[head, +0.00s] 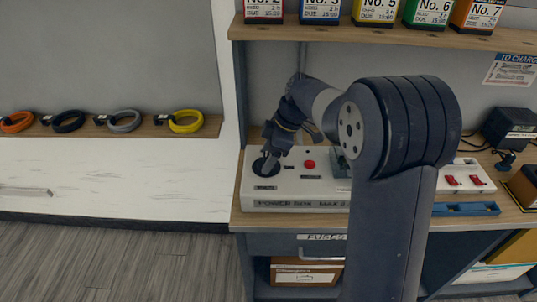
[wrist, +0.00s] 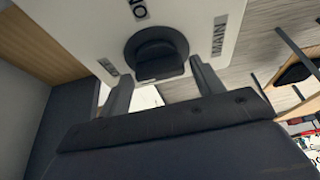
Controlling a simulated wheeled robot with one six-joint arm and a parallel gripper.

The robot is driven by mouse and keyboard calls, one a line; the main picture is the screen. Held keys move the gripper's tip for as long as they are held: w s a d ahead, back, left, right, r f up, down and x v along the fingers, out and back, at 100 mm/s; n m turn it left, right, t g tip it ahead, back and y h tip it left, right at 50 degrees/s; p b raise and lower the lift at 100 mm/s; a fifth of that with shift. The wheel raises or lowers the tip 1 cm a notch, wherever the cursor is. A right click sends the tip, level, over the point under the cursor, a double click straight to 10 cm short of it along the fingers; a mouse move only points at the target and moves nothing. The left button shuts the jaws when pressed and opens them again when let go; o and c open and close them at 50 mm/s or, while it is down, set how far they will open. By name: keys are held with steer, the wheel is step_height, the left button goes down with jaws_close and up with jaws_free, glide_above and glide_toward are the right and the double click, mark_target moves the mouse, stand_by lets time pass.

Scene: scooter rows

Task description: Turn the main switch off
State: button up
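The power box (head: 300,205) is a white box on the wooden bench. The main switch (wrist: 157,50) is a round black knob with a raised grip bar, set in the box's white face. A MAIN label (wrist: 219,36) is beside it, with another label partly cut off at the top edge. My gripper (wrist: 158,72) is open, its two fingers on either side of the knob's bar with visible gaps. In the head view, my gripper (head: 269,158) is just above the switch (head: 265,168) and partly covers it.
A red button (head: 309,164) is on the box to the right of the switch. A white strip with red switches (head: 465,180) and a blue tray (head: 466,209) lie farther right. A shelf (head: 390,36) with numbered packs overhangs the back. Coiled cables (head: 186,121) lie on the left ledge.

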steer(key=shift+o, duration=0.8)
steer(key=v, duration=1)
steer(key=shift+d+r+p, duration=0.25)
steer(key=shift+r+p, duration=0.05)
steer(key=shift+r, duration=0.05)
steer(key=shift+f, duration=0.15)
steer(key=x, duration=1)
steer(key=shift+a+f+b, duration=0.25)
steer(key=shift+b, duration=0.05)
steer(key=shift+r, duration=0.1)
